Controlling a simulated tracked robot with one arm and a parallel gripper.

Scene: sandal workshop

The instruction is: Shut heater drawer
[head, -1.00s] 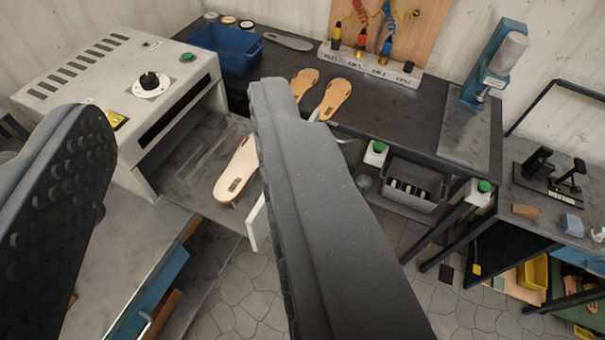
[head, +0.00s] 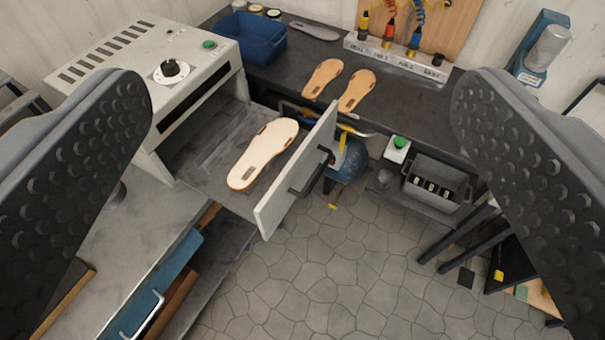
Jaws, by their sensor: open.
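The heater (head: 150,65) is a white box with a dial and a green button at the upper left. Its drawer (head: 215,165) is pulled out to the right, with a pale front panel (head: 285,200) and a dark handle (head: 312,172) on its outer face. A cream sole (head: 263,152) lies in the drawer. My gripper (head: 300,170) is open, with its two dark studded fingers wide apart at the left and right of the picture. The drawer front shows between them. Nothing is held, and I see no contact with the drawer.
A dark bench (head: 400,105) at the back holds a blue bin (head: 250,38) and two tan soles (head: 340,85). A grey crate (head: 435,185) sits below at right. A worktop (head: 125,240) stands at lower left. The paved floor (head: 320,275) before the drawer is clear.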

